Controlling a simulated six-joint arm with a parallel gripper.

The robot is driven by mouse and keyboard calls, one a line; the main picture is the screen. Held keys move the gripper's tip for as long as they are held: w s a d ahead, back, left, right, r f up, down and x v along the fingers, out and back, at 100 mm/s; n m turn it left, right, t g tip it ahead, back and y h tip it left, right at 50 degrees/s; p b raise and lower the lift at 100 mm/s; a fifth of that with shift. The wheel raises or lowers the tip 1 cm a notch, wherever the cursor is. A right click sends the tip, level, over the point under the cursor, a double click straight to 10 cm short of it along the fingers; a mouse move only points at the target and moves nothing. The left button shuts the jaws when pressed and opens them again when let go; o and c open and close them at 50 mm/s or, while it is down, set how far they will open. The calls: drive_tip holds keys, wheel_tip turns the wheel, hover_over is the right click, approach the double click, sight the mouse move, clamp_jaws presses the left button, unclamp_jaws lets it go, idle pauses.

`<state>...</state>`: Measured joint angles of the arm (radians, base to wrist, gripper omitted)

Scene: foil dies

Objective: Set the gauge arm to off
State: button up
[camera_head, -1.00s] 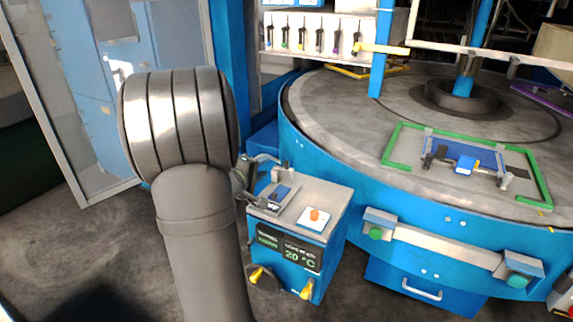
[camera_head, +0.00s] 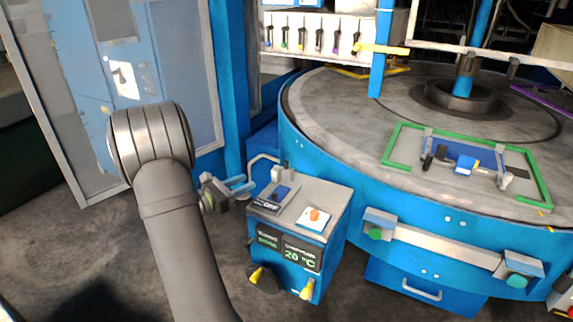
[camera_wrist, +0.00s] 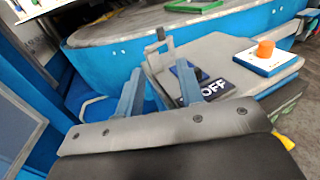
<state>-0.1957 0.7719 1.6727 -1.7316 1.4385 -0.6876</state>
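A blue cabinet with a grey top (camera_head: 330,196) stands right of my gripper in the head view. On its top are a dark blue block (camera_head: 282,193) and a small upright grey post (camera_head: 277,171). In the wrist view the block (camera_wrist: 184,72) sits beside a dark label reading OFF (camera_wrist: 207,90), and the post (camera_wrist: 158,40) stands behind. I cannot tell which of these parts is the gauge arm, or its setting. My gripper (camera_head: 247,185) is at the cabinet's left edge. Its blue fingers (camera_wrist: 158,82) are apart, with nothing seen held between them.
A large round table (camera_head: 340,115) carries a green frame (camera_head: 398,165). Open floor lies left.

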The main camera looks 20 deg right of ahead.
sight(287, 161)
drive_tip(key=x, duration=1.7)
clamp_jaws()
